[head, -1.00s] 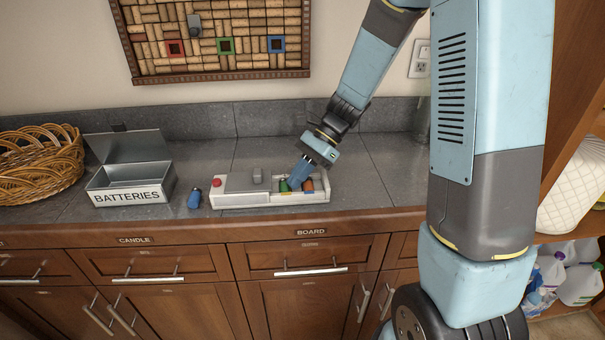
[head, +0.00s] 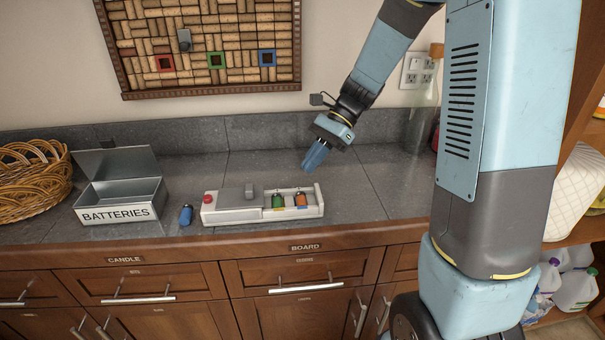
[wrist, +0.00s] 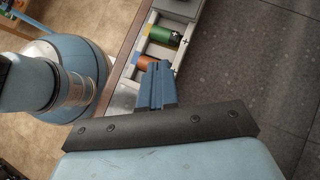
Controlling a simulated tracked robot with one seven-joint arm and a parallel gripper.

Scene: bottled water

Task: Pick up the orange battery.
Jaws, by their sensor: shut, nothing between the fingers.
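The orange battery (head: 300,200) sits in the right part of the open compartment of a white battery holder (head: 222,218), to the right of a green battery (head: 278,201). In the wrist view the orange battery (wrist: 147,62) lies just beyond my fingertips, below the green battery (wrist: 163,37). My gripper (head: 313,161) is shut and empty, raised above and behind the right end of the holder, apart from the batteries. Its blue fingers (wrist: 155,72) are pressed together in the wrist view.
A blue battery (head: 186,215) stands on the counter left of the holder. An open metal box marked BATTERIES (head: 118,214) and a wicker basket (head: 30,185) are farther left. A glass bottle (head: 421,115) stands at the back right. The counter right of the holder is clear.

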